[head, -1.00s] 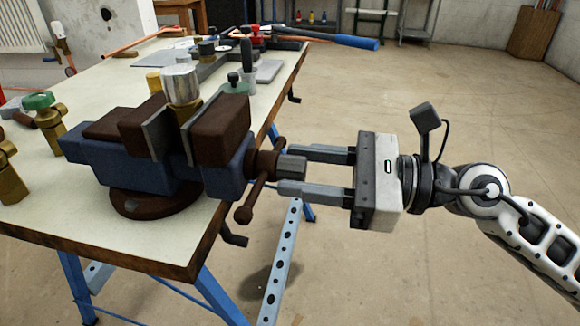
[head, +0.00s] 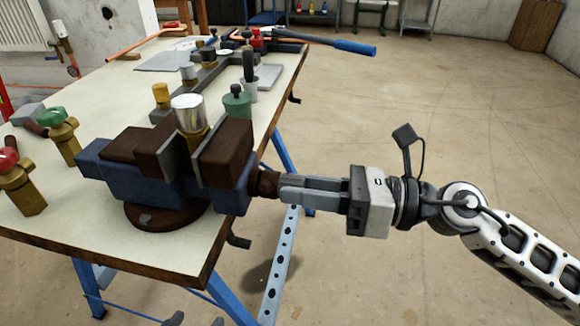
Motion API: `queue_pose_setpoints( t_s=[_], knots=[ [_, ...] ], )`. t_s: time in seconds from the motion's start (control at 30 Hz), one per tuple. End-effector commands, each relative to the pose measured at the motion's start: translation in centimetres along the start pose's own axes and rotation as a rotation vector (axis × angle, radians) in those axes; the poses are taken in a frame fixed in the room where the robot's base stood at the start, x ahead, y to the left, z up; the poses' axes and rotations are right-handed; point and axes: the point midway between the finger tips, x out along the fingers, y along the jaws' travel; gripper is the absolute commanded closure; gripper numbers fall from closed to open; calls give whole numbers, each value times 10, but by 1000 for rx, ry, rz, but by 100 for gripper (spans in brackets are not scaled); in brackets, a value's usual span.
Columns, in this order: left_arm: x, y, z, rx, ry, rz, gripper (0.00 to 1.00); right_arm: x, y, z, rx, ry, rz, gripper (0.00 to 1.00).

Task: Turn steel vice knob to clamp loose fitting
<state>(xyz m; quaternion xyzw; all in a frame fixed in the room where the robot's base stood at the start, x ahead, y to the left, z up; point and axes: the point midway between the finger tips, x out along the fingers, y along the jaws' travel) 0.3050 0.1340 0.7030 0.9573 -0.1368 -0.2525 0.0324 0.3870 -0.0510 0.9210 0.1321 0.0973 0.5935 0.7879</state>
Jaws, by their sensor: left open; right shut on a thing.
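The blue and brown vice (head: 130,180) stands on the corner of the workbench. The loose fitting (head: 188,115), with a silver cap and brass body, stands upright between its jaws. I cannot tell whether both jaws touch it. My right gripper (head: 285,188) comes in from the right, level with the vice screw (head: 264,183), and is shut on the steel vice knob, which its fingers hide. Two dark tips of my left gripper (head: 195,320) show at the bottom edge, apart and empty, below the bench; the rest is out of view.
Brass valves with a green knob (head: 57,120) and a red knob (head: 20,180) stand left of the vice. Several small fittings and a blue-handled tool (head: 350,46) lie behind it on the workbench (head: 120,255). The floor to the right is clear.

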Motion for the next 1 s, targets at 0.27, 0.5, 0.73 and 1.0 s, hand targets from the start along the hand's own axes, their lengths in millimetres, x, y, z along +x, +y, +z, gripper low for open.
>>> queue_pose_setpoints(
  t_s=[0.27,0.5,0.73,1.0],
  knots=[
    [-18,2,-31,-9,-70,-13,42,-1,3,10,584,6,-6,100],
    [-33,-2,-44,73,-132,-43,42,-1,3,10,1076,4,-9,100],
    [-49,-6,-62,79,-158,-69,42,-1,3,10,1586,3,-11,100],
    [-49,-10,-56,79,-164,-77,42,-2,-1,-1,1957,0,-8,58]
  ],
)
